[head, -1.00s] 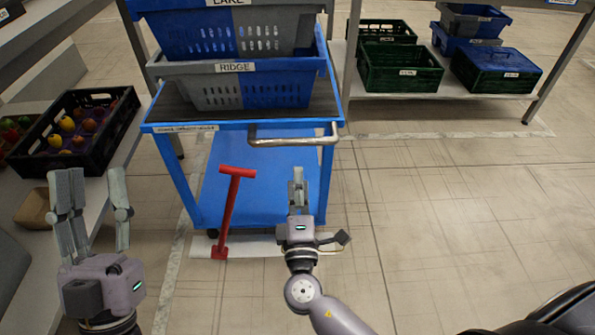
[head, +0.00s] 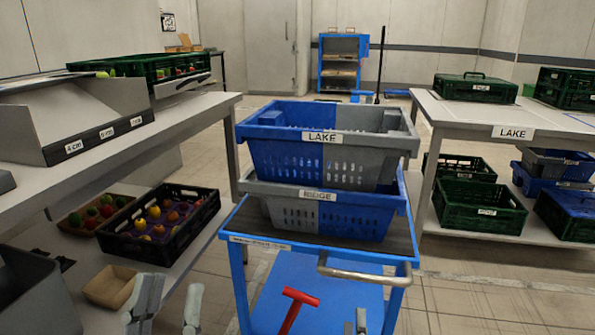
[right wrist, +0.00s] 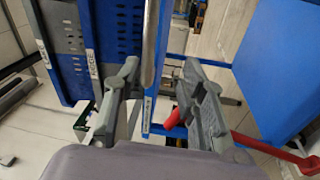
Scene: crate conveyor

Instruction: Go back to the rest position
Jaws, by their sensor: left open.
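My left gripper (head: 168,300) shows at the bottom edge of the head view, left of the blue cart, its grey fingers apart and empty. My right gripper shows in the head view only as a fingertip (head: 361,321) at the bottom edge, in front of the cart. In the right wrist view my right gripper (right wrist: 160,78) has its two fingers well apart. The cart's metal handle (right wrist: 151,45) shows past the gap between them; nothing is gripped. The blue cart (head: 262,283) carries two stacked blue-grey crates, LAKE (head: 345,160) over RIDGE (head: 290,212).
A red T-handled tool (head: 290,312) stands at the cart's lower deck. A shelf table (head: 120,150) with a fruit crate (head: 200,212) stands left. A LAKE table (head: 470,115) with green crates stands right. Floor shows right of the cart.

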